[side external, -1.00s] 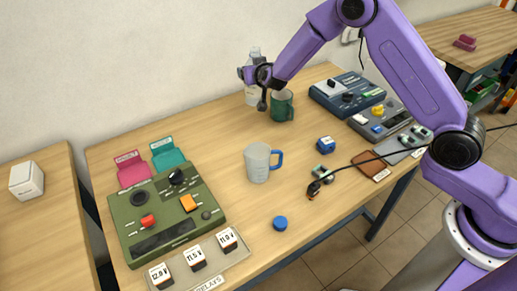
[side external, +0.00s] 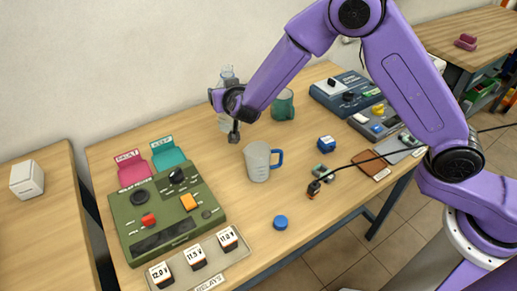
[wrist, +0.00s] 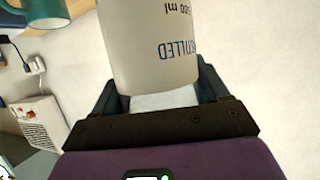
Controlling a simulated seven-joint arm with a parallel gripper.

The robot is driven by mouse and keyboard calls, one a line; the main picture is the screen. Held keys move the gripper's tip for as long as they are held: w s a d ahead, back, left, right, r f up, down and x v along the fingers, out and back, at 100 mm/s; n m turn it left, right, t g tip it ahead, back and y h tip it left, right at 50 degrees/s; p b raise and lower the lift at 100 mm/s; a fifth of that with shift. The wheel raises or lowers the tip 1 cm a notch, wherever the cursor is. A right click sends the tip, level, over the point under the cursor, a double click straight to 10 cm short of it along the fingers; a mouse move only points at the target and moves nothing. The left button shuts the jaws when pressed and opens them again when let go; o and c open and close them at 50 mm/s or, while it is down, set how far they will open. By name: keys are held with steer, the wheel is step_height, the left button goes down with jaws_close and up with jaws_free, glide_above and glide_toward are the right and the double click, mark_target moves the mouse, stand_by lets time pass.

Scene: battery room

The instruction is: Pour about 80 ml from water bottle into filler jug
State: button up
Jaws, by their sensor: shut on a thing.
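The water bottle (side external: 226,73) is a clear, pale bottle near the back of the table, partly hidden behind my gripper and wrist. My gripper (side external: 226,100) is shut on it. In the wrist view the bottle (wrist: 150,45) fills the space between the two fingers (wrist: 160,95), with blue "DISTILLED" lettering. It looks about upright in the side view. The filler jug (side external: 257,163) is a translucent grey-white jug with a blue handle, standing upright on the table, in front of and to the right of the bottle. Its inside cannot be made out.
A green mug (side external: 284,106) stands behind the jug. A green control panel (side external: 165,215) is at the left, with labelled relays (side external: 198,258) in front.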

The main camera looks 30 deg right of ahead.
steer(key=s+a, duration=0.8)
steer(key=s, duration=0.2)
step_height(320, 180, down, 11)
steer(key=shift+d+r, duration=0.1)
steer(key=shift+r, duration=0.05)
stand_by(0.4)
steer(key=shift+s+d+r+m+t+y, duration=0.1)
steer(key=shift+d+r+m+t+y, duration=0.05)
steer(key=shift+m+y, duration=1.5)
steer(key=shift+w+d+r+m+t+y, duration=0.1)
steer(key=shift+d+r+m+y, duration=0.1)
steer(key=shift+m+y, duration=1.4)
steer(key=shift+s+d+r+m+t+y, duration=0.15)
steer(key=shift+m+y, duration=1.1)
steer(key=shift+m, duration=0.7)
steer(key=shift+r+m+y, duration=0.3)
steer(key=shift+r+m, duration=0.25)
steer(key=shift+m, duration=0.05)
